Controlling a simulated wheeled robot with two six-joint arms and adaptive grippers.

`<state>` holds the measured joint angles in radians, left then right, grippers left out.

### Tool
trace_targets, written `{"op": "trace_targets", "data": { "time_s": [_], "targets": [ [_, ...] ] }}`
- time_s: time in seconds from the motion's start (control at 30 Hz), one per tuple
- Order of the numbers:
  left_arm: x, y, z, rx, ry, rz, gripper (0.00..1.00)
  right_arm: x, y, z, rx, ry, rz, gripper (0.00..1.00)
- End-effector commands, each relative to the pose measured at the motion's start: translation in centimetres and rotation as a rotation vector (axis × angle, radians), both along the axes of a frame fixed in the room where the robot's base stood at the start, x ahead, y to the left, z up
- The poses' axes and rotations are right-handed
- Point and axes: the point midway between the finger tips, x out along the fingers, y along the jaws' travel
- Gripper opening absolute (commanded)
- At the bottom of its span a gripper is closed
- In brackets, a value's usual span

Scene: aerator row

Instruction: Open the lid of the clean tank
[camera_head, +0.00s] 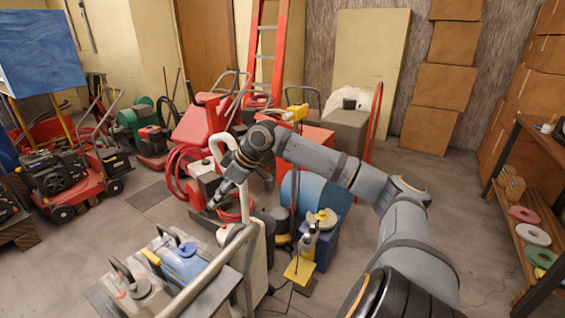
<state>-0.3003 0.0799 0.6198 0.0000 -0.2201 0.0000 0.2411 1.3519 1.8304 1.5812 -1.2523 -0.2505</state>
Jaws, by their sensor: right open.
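A grey and cream machine stands low in the foreground, with a blue cap or lid (186,250) on its top and a tall cream upright panel (257,245) on its right side. I cannot tell for sure which part is the clean tank. No lid is clearly seen raised. My right gripper (214,203) is at the end of the arm that reaches in from the lower right. It points down and left, open, behind the machine's pale curved handle and near a red hose. It appears to hold nothing. My left gripper is not in view.
A red hose machine (204,180), a blue drum (315,193) and a yellow-based polisher (300,272) crowd the middle. A red mower (70,180) stands left. A wooden shelf (535,190) is at right. Open floor lies between arm and shelf.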

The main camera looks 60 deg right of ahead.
Motion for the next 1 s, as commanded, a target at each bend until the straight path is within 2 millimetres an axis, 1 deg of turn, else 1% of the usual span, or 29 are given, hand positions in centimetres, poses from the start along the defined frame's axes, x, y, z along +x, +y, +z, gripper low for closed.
{"op": "trace_targets", "data": {
  "time_s": [0.03,0.2,0.5,0.73,1.0],
  "targets": [
    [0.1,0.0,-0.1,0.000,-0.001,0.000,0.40,0.6,-0.6,-1.0,0.011,-0.005,-0.027,0.41],
    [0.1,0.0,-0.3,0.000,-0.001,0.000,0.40,2.2,-2.9,-4.1,0.032,-0.026,-0.116,0.41],
    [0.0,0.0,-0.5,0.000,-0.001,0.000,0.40,3.8,-6.4,-10.0,0.051,-0.040,-0.260,0.41],
    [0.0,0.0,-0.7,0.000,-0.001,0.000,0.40,4.1,-8.7,-14.9,0.052,-0.038,-0.354,0.41],
    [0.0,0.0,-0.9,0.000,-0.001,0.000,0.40,3.4,-10.8,-20.8,0.041,-0.023,-0.451,0.41]
  ]
}}
